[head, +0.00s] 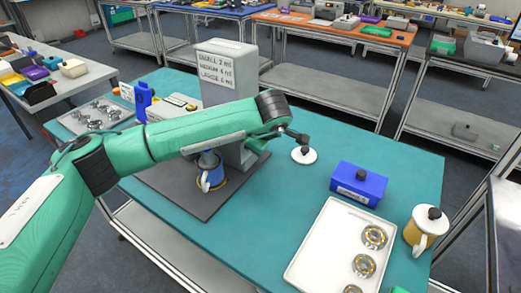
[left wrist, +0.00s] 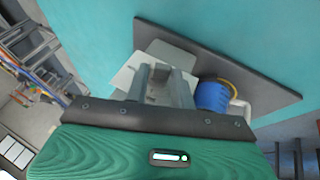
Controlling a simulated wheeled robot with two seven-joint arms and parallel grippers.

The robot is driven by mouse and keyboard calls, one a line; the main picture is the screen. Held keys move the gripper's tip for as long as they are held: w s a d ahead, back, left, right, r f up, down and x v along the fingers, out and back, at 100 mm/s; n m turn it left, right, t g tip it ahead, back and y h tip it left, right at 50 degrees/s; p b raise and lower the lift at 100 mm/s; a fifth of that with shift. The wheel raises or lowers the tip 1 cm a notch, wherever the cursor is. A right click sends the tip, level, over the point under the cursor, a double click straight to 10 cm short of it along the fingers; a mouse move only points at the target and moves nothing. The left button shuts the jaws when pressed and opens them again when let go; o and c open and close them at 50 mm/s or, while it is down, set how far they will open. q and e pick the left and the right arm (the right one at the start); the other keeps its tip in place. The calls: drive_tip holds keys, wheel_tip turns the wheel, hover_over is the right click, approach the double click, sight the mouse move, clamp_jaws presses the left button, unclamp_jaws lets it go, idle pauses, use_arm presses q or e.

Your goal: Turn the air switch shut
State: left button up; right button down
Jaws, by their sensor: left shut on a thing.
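A tall grey dispenser machine (head: 222,75) with a sign listing small, medium and large volumes stands on a dark base plate (head: 205,208). My left arm reaches across its front in the head view and hides its middle, including any air switch there. My left gripper's fingers (left wrist: 160,76) show in the left wrist view, close together at the pale grey dispenser. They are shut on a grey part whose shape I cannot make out. A blue mug (left wrist: 212,96) stands beside the fingers; it also shows under the arm in the head view (head: 211,174).
A white lid (head: 303,156) lies right of the dispenser. A tray with small round items (head: 95,117) and a blue device (head: 142,97) are at the left.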

use_arm(q)
drive_tip(key=o, duration=1)
drive_tip(key=shift+r, duration=0.1)
drive_tip(key=b+v, duration=0.2)
drive_tip(key=v, duration=1.1)
drive_tip(key=shift+s+r+b, duration=0.15)
drive_tip(key=shift+r+b, duration=0.2)
use_arm(e)
drive_tip(key=w, duration=0.3)
drive_tip(key=shift+w+a+f, duration=0.1)
drive_tip(key=shift+w+f, duration=0.2)
